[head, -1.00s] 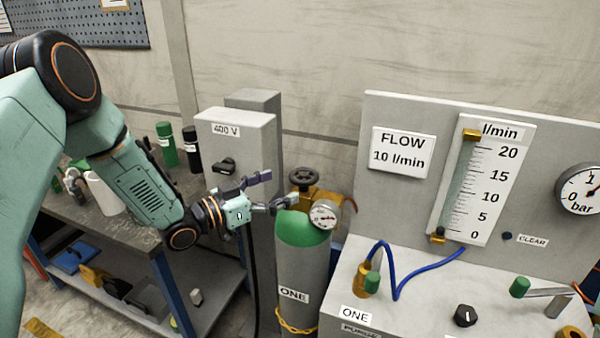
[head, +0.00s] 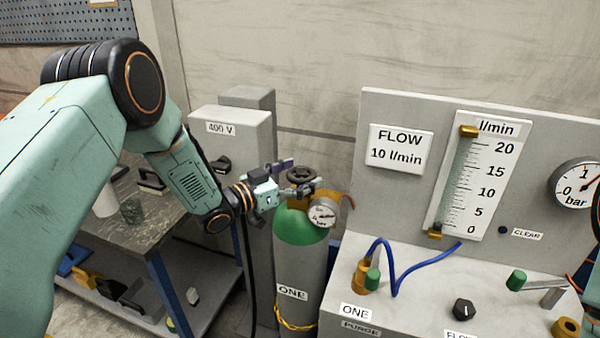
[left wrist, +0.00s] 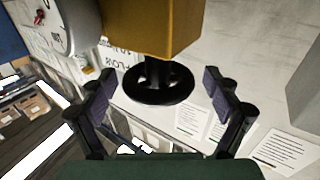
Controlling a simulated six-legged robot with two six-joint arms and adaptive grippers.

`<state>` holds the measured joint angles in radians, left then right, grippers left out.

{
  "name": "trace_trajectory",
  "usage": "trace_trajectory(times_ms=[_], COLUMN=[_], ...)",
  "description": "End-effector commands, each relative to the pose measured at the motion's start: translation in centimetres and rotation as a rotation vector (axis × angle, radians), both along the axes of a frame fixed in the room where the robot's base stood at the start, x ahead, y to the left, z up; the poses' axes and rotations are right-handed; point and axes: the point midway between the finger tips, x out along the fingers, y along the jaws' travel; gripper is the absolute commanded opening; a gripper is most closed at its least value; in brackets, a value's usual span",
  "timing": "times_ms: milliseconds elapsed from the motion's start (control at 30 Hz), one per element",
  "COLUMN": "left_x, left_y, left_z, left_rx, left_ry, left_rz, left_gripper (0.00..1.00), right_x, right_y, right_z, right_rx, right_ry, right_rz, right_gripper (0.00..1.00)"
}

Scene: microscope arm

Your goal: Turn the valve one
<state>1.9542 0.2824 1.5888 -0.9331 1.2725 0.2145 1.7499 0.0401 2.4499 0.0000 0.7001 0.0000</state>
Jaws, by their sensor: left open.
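Valve one is a black handwheel (head: 302,174) on a brass body (head: 330,199), on top of the green-shouldered grey cylinder labelled ONE (head: 300,262). My left gripper (head: 290,176) is open at the handwheel, coming from its left. In the left wrist view the handwheel (left wrist: 160,92) lies between the two spread fingers of the left gripper (left wrist: 158,82), with a gap visible on each side. The brass body (left wrist: 150,30) is above it in that view. No contact with the wheel is clear. My right gripper is not in view.
A round gauge (head: 321,213) sits right beside the valve. The grey 400 V box (head: 232,150) stands behind and left. To the right is the panel with the flow tube (head: 476,180), a blue hose (head: 396,275) and a black knob (head: 464,309). A workbench (head: 150,220) is at left.

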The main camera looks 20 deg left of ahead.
Motion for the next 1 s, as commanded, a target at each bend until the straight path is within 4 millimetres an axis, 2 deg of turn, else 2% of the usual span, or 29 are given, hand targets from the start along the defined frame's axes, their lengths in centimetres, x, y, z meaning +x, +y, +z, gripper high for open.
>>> trace_trajectory(times_ms=[267,900,1000], left_x=[0.14,0.13,0.14], left_y=[0.10,0.10,0.06], left_z=[-0.03,0.02,0.04], left_rx=[-0.001,-0.001,-0.001], left_ry=[0.001,-0.001,-0.001], left_rz=[0.000,0.000,0.003], left_gripper=[0.89,0.34,0.34], right_x=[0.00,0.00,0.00], right_y=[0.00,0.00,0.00], right_z=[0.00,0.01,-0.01], right_rx=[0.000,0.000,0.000], right_ry=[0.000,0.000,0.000], right_rz=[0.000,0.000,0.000], right_gripper=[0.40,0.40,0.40])
